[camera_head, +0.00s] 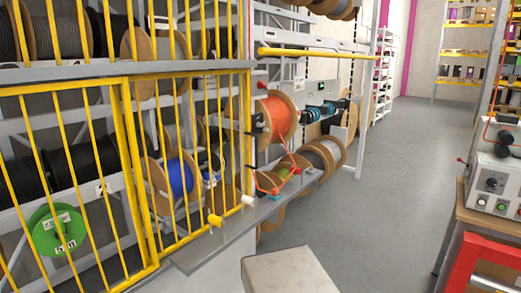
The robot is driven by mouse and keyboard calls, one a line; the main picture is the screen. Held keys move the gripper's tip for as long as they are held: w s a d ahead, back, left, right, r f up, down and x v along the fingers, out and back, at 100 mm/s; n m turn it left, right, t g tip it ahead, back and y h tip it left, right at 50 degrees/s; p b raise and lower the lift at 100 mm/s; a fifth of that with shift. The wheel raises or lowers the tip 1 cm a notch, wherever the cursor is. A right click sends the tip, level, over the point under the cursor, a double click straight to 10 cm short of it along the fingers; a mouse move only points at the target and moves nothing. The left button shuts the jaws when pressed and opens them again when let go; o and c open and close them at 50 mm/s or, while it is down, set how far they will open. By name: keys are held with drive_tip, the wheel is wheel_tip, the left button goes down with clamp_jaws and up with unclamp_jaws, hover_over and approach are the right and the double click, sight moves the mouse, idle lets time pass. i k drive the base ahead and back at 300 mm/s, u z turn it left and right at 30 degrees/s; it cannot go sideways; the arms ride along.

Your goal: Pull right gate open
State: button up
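The right gate (203,239) is a yellow barred frame in front of the rack, left of the middle of the head view. It stands beside the left gate (62,120), roughly in line with it, and looks shut. Whether it is latched I cannot tell. A short yellow knob-like part (215,220) and a white one (248,200) show near its lower right edge; what they belong to is unclear. Behind its bars is a blue cable reel (180,176). I cannot see my gripper in this view.
A grey ledge (205,254) runs below the gate. A pale block (291,275) fills the bottom middle. Beyond the gate are an orange reel (277,117) and a yellow rail (320,53). A bench with a control box (493,185) stands right. Grey floor (390,180) is clear between.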

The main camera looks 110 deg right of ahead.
sight(135, 78)
drive_tip(key=z, duration=0.05)
drive_tip(key=k, duration=2.5)
drive_tip(key=z, duration=1.2)
drive_tip(key=i, duration=1)
drive_tip(key=u, duration=0.1)
